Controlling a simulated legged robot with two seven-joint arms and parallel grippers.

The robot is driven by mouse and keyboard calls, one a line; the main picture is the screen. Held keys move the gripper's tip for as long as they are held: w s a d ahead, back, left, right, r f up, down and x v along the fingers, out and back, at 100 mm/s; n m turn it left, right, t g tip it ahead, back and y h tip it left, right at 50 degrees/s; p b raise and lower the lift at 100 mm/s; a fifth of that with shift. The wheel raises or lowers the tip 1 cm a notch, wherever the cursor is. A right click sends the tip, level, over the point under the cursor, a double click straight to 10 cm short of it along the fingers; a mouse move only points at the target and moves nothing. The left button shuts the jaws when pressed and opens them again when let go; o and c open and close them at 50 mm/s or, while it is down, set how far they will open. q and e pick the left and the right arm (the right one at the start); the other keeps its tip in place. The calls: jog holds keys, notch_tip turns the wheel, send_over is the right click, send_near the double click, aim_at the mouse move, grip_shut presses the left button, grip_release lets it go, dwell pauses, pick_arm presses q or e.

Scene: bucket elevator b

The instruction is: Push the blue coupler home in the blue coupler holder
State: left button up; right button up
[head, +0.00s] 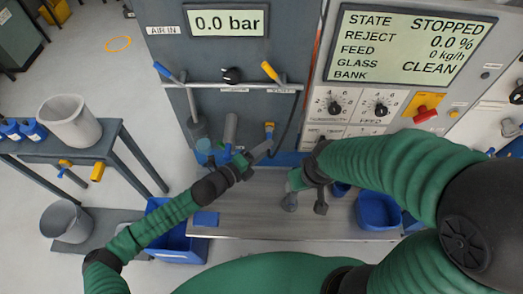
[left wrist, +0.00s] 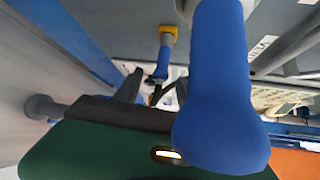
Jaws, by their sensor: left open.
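My left gripper (head: 258,152) is open in front of the grey panel, pointing right toward a yellow-collared fitting (head: 269,133) with a blue lower end. In the left wrist view, the fingers (left wrist: 155,92) stand apart, with this fitting (left wrist: 164,50) beyond them. A large rounded blue body (left wrist: 220,95) hangs close to the camera, right of the fingers; it seems to be the blue piece (head: 203,148) under the panel bar. I cannot tell which piece is the blue coupler or which its holder. My right gripper (head: 306,206) hangs over the bench, fingers apart and seemingly empty.
The grey bench (head: 260,215) lies below the panel, with a blue bin (head: 378,211) on its right. A bar (head: 240,87) with valve handles crosses the panel above. A dark hose (head: 289,125) hangs right of the left gripper. A side table (head: 60,152) stands at left.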

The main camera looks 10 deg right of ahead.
pick_arm(q)
jog(key=b+v, duration=0.5)
jog(key=v, duration=1.2)
jog(key=shift+w+d, duration=0.1)
jog(key=shift+d, duration=0.05)
